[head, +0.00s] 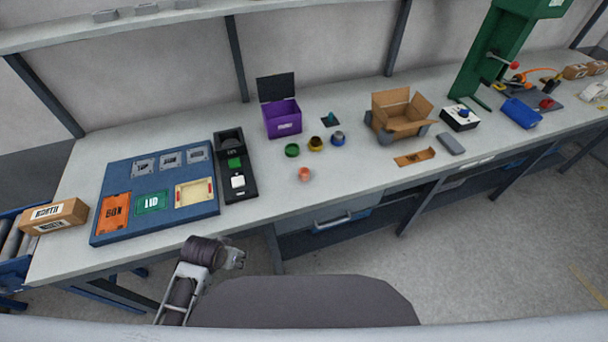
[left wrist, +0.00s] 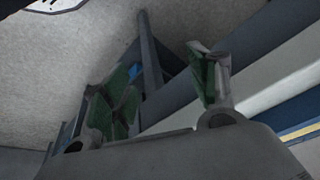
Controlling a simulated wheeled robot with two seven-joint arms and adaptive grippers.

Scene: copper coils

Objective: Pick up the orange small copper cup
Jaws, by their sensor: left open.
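The orange small copper cup (head: 304,175) stands on the bench in the head view, nearer the front edge than the other cups. A green cup (head: 292,150), a yellow cup (head: 316,144) and a blue cup (head: 338,139) stand behind it. My left gripper (head: 238,259) is in front of the bench, below and left of the orange cup, and apart from it. In the left wrist view its green-padded fingers (left wrist: 165,92) are spread with nothing between them. The cup does not show in that view. My right gripper is not in view.
A purple box (head: 283,120) with a raised lid stands behind the cups. A blue board (head: 155,221) and a black fixture (head: 238,188) lie to the left. An open cardboard box (head: 401,116) stands to the right. Bare bench surrounds the orange cup.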

